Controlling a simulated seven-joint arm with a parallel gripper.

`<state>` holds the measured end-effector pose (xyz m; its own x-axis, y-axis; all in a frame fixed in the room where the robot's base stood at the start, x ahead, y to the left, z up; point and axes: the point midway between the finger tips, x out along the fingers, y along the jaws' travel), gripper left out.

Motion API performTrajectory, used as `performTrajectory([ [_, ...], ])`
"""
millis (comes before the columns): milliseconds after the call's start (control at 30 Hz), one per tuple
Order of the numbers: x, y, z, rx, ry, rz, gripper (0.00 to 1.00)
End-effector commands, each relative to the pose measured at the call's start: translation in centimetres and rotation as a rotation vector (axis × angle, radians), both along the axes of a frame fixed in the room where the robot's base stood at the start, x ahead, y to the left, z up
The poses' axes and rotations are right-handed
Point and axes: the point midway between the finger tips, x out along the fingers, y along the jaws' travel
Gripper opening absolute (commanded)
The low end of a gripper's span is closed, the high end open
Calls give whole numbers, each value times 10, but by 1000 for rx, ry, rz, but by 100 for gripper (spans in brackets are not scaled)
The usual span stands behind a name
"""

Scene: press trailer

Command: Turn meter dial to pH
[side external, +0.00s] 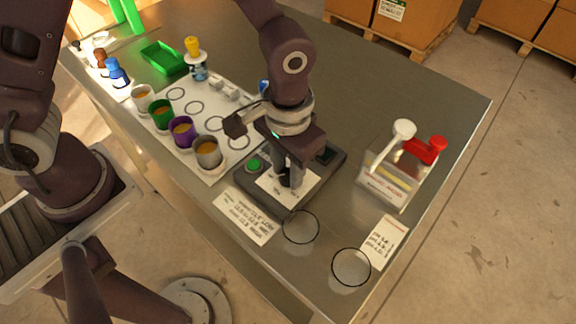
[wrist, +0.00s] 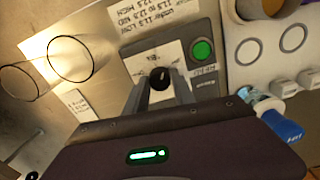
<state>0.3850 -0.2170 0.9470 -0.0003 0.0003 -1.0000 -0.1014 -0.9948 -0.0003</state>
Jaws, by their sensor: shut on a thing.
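The meter (side external: 325,168) is a dark box on the metal table, with a white dial plate (side external: 302,190) and a green button (side external: 254,166). My gripper (side external: 291,184) points down over the plate and hides most of the dial in the side view. In the wrist view, the black dial knob (wrist: 160,76) sits between the two fingertips of my gripper (wrist: 161,84), which is shut on it. The white plate (wrist: 146,58) and the green button (wrist: 202,50) also show there. The markings on the plate are too small to read, so I cannot tell the dial's setting.
Several coloured cups (side external: 183,131) stand on a white ringed mat (side external: 238,127) left of the meter. Two glass beakers (side external: 300,227) stand near the front edge. A clear box with white and red handles (side external: 397,172) is to the right. Paper labels (side external: 244,215) lie in front. The back right table is clear.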

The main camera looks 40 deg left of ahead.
Motion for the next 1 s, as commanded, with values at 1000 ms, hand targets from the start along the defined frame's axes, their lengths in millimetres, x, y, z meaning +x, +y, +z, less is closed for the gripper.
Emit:
performTrajectory([
  [1000, 1, 0, 1, -1, -2, -439, 0],
])
